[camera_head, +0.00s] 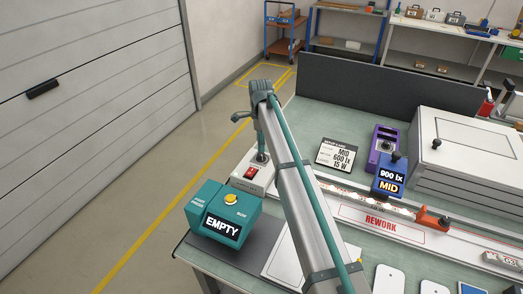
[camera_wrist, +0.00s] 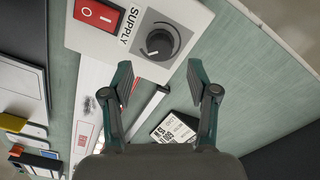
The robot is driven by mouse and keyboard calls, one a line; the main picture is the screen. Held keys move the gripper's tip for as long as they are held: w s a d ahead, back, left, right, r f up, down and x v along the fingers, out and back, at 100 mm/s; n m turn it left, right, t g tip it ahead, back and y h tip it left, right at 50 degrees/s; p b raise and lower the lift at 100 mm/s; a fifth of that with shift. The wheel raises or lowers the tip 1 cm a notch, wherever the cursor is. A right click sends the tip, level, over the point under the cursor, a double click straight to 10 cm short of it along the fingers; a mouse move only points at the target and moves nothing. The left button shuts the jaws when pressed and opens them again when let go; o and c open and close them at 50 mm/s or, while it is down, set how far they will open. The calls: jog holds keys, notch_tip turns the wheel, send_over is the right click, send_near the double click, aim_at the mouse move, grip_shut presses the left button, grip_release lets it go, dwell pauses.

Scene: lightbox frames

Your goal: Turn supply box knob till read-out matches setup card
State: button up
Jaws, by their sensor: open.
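The white supply box (camera_head: 240,180) stands at the left edge of the bench. In the wrist view it carries a red switch (camera_wrist: 98,12), the label SUPPLY and a dark round knob (camera_wrist: 161,44) with a pale pointer mark. My gripper (camera_wrist: 160,78) is open and empty, its fingers either side of the knob in the picture; I cannot tell whether they reach down to it. In the head view my gripper (camera_head: 261,156) hangs over the box and hides the knob. The setup card (camera_head: 337,154) reads MID, 600 lx, 15 W. A blue read-out (camera_head: 390,178) shows 900 lx, MID.
A teal box (camera_head: 222,215) with a yellow button shows EMPTY, in front of the supply box. A purple device (camera_head: 382,145) and a large white case (camera_head: 465,145) stand to the right.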

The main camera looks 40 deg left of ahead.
aim_at(261, 154)
jog(key=shift+f+p, duration=0.75)
jog(key=shift+f, duration=2.05)
grip_shut()
jog(key=shift+n, duration=0.4)
jog(key=n+b, duration=0.2)
jog(key=n, duration=0.2)
jog(key=shift+n+b, duration=0.3)
jog(key=shift+b, duration=0.05)
jog(key=n+b, duration=0.2)
jog(key=n, duration=0.4)
jog(key=shift+d, duration=0.1)
jog(key=n+b, duration=0.1)
jog(key=n, duration=0.5)
jog(key=shift+n, duration=0.3)
jog(key=n+b, duration=0.1)
jog(key=n, duration=0.4)
jog(key=shift+n, duration=0.4)
